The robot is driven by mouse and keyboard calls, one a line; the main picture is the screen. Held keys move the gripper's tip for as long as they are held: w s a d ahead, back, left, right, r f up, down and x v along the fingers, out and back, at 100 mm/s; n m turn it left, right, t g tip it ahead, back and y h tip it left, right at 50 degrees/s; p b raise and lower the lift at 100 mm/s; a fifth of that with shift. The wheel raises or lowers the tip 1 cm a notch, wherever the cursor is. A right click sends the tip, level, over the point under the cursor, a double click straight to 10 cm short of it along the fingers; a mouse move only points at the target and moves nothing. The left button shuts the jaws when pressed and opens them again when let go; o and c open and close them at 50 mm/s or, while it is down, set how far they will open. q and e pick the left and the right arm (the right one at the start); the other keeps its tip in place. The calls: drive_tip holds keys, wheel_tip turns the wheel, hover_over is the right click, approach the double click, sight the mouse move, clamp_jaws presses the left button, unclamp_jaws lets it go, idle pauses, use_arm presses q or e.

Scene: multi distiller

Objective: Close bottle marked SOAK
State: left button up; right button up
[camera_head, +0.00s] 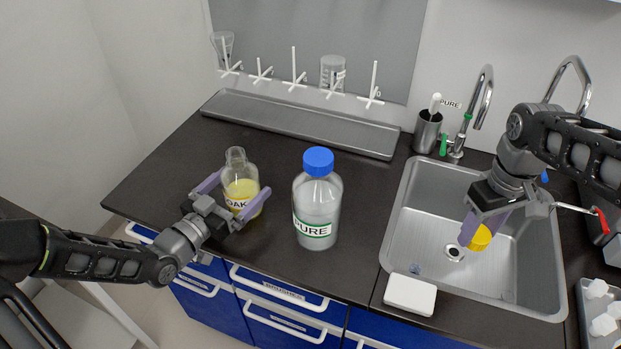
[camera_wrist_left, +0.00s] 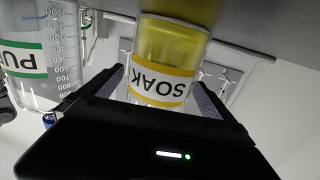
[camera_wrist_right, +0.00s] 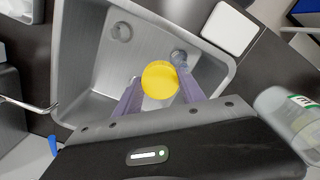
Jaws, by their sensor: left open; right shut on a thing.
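The bottle marked SOAK (camera_head: 241,187) stands upright on the dark counter, with yellow liquid inside and no cap on its neck. It also shows upside down in the left wrist view (camera_wrist_left: 160,75). My left gripper (camera_head: 232,201) is open, its fingers on either side of the bottle; I cannot tell whether they touch it. My right gripper (camera_head: 474,230) is shut on a yellow cap (camera_head: 480,238) and holds it above the sink. In the right wrist view the yellow cap (camera_wrist_right: 160,80) sits between the fingertips.
A larger bottle marked PURE (camera_head: 317,208) with a blue cap stands right of the SOAK bottle. The sink (camera_head: 401,228) lies further right, with a white block (camera_head: 410,294) at its front left edge. A drying rack (camera_head: 300,122) is behind; counter between is clear.

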use_arm(q)
drive_tip(key=shift+w+d, duration=0.2)
drive_tip(key=shift+w, duration=0.05)
idle(0.4)
drive_tip(key=shift+r, duration=0.1)
drive_tip(key=c, duration=2.1)
